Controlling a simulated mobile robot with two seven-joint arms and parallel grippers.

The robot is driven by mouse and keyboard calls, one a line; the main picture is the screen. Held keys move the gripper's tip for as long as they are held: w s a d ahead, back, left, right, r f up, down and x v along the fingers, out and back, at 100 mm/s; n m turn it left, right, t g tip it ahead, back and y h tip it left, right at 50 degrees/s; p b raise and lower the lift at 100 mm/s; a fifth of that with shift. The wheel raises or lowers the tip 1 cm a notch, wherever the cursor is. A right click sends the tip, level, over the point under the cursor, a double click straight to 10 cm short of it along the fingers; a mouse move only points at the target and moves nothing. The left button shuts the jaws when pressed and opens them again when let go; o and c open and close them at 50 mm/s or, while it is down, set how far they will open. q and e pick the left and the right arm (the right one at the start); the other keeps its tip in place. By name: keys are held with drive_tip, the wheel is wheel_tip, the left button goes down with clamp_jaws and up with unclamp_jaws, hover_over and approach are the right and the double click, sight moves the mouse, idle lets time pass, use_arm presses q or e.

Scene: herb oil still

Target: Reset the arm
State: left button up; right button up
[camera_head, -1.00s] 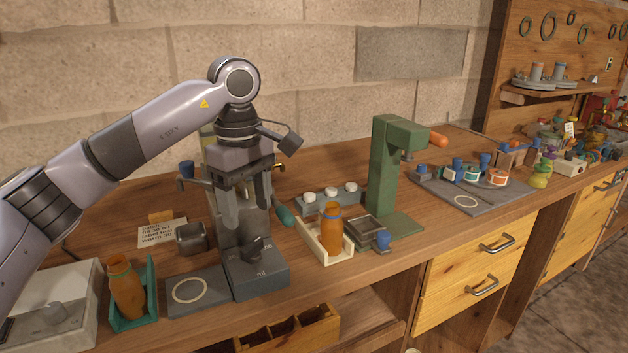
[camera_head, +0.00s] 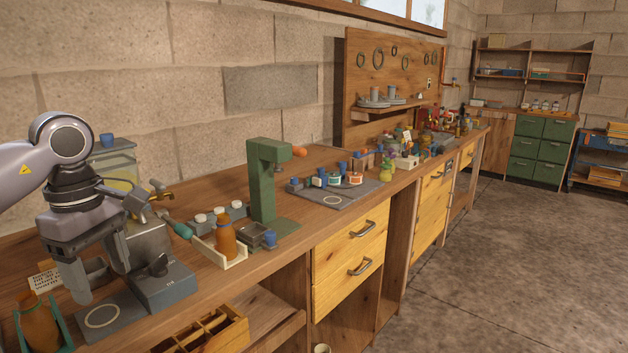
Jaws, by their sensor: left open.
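My left arm comes in from the left edge, and its gripper (camera_head: 99,277) points down with two grey fingers spread and nothing between them. It appears in front of the still, left of the still's dark grey base (camera_head: 163,287). The still's clear tank (camera_head: 118,163), with yellowish liquid, shows behind my wrist. My arm and gripper hide part of the still. My right gripper is not in view.
An orange bottle (camera_head: 39,325) stands in a green holder at lower left. Another bottle (camera_head: 226,240) stands in a cream tray beside a green press (camera_head: 262,185). A grey mat (camera_head: 331,199) holds small jars. Open floor (camera_head: 480,270) lies at right.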

use_arm(q)
drive_tip(key=s+d+f+g+h+p, duration=0.15)
drive_tip(key=d+f+h, duration=0.25)
drive_tip(key=d, duration=0.4)
drive_tip(key=s+d+f+g+h, duration=0.1)
drive_tip(key=s+d+f+h, duration=0.15)
drive_tip(key=d, duration=0.55)
drive_tip(key=s+d+r+n+t+h+p, duration=0.1)
drive_tip(key=s+d+r+n+t+h, duration=0.15)
drive_tip(key=d+n+h, duration=1.05)
drive_tip(key=w+a+f+n+t+y+p, duration=0.1)
drive_tip(key=a+f+n+t+y, duration=0.4)
drive_tip(key=n+t, duration=0.65)
drive_tip(key=w+a+f+n+t+y+p, duration=0.1)
drive_tip(key=a+f+n+t+y, duration=0.4)
drive_tip(key=n, duration=1.1)
drive_tip(key=s+a+f+n+g+y, duration=0.3)
drive_tip(key=s+a+f+n, duration=0.1)
drive_tip(key=s+f+n, duration=0.3)
drive_tip(key=s+a+f+n+g+y, duration=0.3)
drive_tip(key=s+f+n, duration=0.4)
drive_tip(key=f, duration=0.5)
drive_tip(key=shift+s+a+y+p, duration=0.3)
drive_tip(key=shift+a+y+p, duration=0.25)
drive_tip(key=shift+a, duration=0.45)
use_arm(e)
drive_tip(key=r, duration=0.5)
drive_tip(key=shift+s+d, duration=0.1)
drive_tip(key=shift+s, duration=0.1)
